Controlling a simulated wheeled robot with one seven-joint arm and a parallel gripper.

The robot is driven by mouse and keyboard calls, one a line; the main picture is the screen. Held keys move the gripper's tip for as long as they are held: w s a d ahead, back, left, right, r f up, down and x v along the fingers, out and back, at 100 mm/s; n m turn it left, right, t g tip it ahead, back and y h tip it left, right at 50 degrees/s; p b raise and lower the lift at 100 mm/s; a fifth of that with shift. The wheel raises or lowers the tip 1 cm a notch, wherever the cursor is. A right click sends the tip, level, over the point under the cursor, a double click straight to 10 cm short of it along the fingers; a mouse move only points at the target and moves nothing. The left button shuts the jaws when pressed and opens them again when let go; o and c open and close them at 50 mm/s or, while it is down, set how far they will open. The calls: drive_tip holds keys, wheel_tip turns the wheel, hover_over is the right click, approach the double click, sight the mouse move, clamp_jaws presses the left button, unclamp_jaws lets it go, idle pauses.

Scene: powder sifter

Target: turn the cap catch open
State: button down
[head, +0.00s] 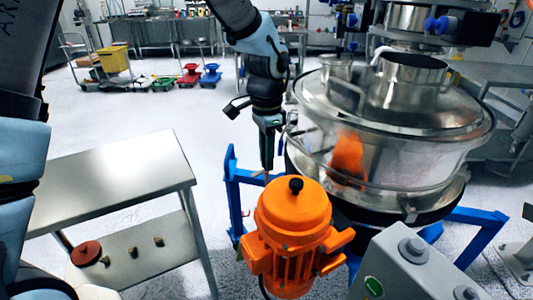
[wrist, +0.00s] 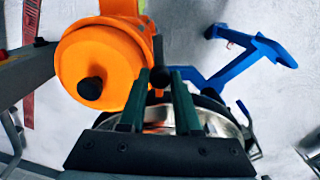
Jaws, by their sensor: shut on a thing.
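My gripper (head: 267,165) reaches down beside the sifter's left side, just behind the orange motor (head: 293,232). In the wrist view my gripper (wrist: 161,76) has its two dark green fingers close together, shut on a small dark piece (wrist: 158,50), which appears to be the cap catch. The fingers cover much of this piece, and its turn angle cannot be read. In the head view the catch cannot be made out. The round steel and clear-walled sifter (head: 395,150) stands to the right of my gripper. Its metal rim (wrist: 220,124) shows behind my fingers in the wrist view.
The orange motor (wrist: 100,60) is close to the left of my fingers in the wrist view. A blue frame (head: 232,185) surrounds the sifter's base. A grey control box (head: 415,265) stands front right. A steel table (head: 120,180) stands left, with open floor behind it.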

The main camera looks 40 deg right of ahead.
drive_tip(key=shift+m, duration=0.5)
drive_tip(key=c, duration=0.6)
unclamp_jaws()
wheel_tip(320, 180, up, 11)
drive_tip(key=b, duration=0.2)
drive_tip(key=shift+f, duration=0.1)
